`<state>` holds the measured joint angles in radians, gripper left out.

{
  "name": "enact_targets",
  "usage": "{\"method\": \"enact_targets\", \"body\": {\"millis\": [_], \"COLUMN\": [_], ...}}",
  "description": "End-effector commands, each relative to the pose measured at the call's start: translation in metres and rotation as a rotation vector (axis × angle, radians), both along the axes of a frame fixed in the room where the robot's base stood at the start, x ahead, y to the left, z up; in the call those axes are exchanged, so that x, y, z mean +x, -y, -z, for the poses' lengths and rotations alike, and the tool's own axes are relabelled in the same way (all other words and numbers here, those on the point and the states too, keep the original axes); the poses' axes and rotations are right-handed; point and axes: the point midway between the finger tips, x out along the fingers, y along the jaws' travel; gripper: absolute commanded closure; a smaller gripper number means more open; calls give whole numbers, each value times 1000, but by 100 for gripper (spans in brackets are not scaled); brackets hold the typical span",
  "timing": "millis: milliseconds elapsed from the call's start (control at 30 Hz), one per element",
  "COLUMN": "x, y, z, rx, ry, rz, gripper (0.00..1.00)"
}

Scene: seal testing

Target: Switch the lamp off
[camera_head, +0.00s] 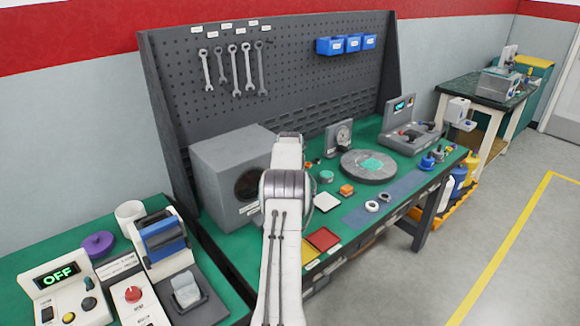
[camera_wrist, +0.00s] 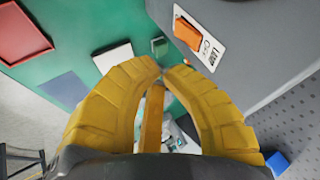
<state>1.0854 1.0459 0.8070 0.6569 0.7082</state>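An orange rocker switch (camera_wrist: 187,33) sits on a white label (camera_wrist: 207,44) that seems to read "LAMP", on a grey housing (camera_wrist: 262,50) in the wrist view. I cannot tell which way the switch is tipped. My gripper (camera_wrist: 163,73) has yellow fingers with their tips together, holding nothing visible. The tips appear just below the switch in that view, and the gap in depth is unclear. In the head view a grey box (camera_head: 222,165) with a dark round opening (camera_head: 249,183) stands left of my arm. My arm hides the gripper there, and the switch does not show.
The green bench carries a round grey plate (camera_head: 368,166), a red tray (camera_head: 323,239) and small parts. A device with a green "OFF" display (camera_head: 57,276) stands at lower left. A pegboard with wrenches (camera_head: 234,68) rises behind.

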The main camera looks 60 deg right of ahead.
Motion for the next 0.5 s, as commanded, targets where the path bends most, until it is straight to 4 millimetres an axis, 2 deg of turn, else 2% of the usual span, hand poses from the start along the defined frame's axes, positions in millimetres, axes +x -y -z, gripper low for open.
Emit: {"method": "enact_targets", "body": {"millis": [500], "x": [-9], "y": [-28], "z": [-53], "rx": [-1], "ry": [6], "rz": [-2], "gripper": [100]}}
